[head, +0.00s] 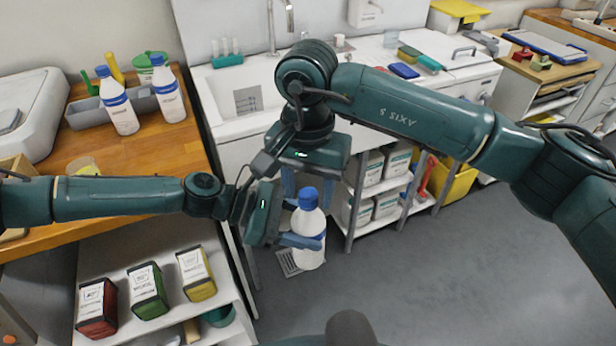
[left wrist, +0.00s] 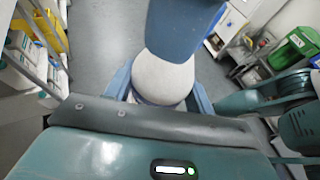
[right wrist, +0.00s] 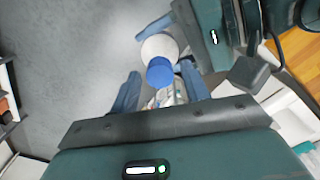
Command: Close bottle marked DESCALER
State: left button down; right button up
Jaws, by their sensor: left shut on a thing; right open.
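A white bottle with a blue cap (head: 308,198) and a blue band is held upright over the floor in the head view. I cannot read its marking. My left gripper (head: 304,241) is shut on the bottle's body (head: 309,222), which fills the space between its fingers in the left wrist view (left wrist: 163,80). The cap sits on the bottle's top; I cannot tell how tightly. My right gripper (head: 306,184) is open just above the cap, partly hidden by its own wrist. In the right wrist view the cap (right wrist: 160,71) shows between and beyond the open fingers, apparently untouched.
Two similar blue-capped bottles (head: 117,103) (head: 168,90) stand by a grey caddy (head: 86,114) on the wooden counter. Red, green and yellow tins (head: 147,291) stand on a shelf below. A sink (head: 245,101) and a rack with white containers (head: 385,205) are behind. The floor at right is clear.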

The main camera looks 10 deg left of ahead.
grip_shut()
jog(key=m, duration=1.7)
jog(key=shift+m, duration=0.4)
jog(key=m, duration=1)
jog(key=shift+m, duration=0.4)
jog(key=shift+o, duration=0.3)
grip_release()
